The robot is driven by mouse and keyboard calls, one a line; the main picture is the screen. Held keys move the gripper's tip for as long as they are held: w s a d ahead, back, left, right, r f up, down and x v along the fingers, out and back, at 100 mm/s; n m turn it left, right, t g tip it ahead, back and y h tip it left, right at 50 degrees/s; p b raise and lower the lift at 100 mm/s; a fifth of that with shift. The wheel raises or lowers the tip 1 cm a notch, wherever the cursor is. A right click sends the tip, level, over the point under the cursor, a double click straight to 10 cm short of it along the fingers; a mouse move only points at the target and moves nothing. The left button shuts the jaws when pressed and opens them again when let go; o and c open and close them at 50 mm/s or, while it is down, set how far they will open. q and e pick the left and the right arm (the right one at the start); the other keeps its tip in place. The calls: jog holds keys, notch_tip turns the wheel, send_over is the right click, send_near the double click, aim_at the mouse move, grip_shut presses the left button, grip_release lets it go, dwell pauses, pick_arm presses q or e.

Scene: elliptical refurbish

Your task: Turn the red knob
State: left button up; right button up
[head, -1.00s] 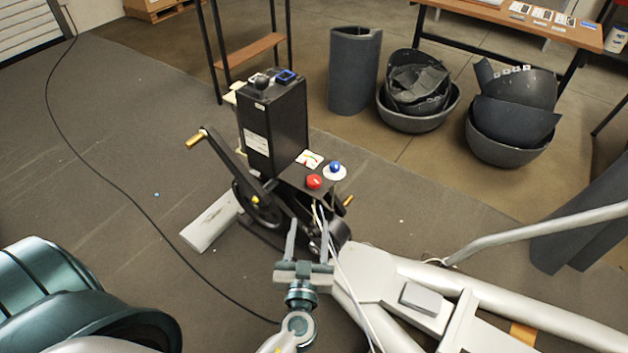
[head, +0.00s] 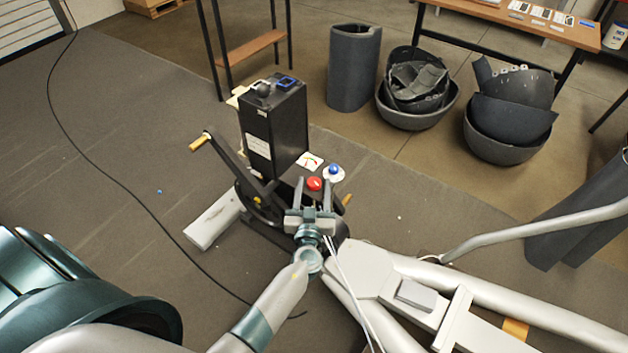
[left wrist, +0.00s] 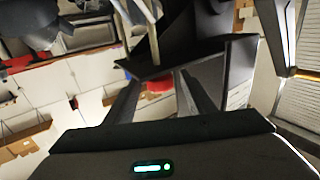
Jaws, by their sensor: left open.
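The red knob (head: 314,184) sits on the small dark panel at the front of the black machine in the head view. The blue knob (head: 334,169) is just behind and to its right, on a white round base. My left gripper (head: 312,183) points at the panel with its fingers apart, one on each side of the red knob in the picture. In the left wrist view, a red part, likely the red knob (left wrist: 158,86), shows between the open fingers (left wrist: 157,78), partly covered by a dark plate edge. I cannot tell whether the fingers touch it. My right gripper is not in view.
The tall black box (head: 273,130) stands behind the panel, with a crank arm (head: 232,160) at its left. A pale tubular frame (head: 470,295) extends right. White cables (head: 345,280) hang near my wrist. Dark bins (head: 415,100) stand farther back. The floor at left is mostly clear.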

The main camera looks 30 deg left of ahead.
pick_arm(q)
jog(key=shift+x, duration=0.75)
jog(key=c, duration=1)
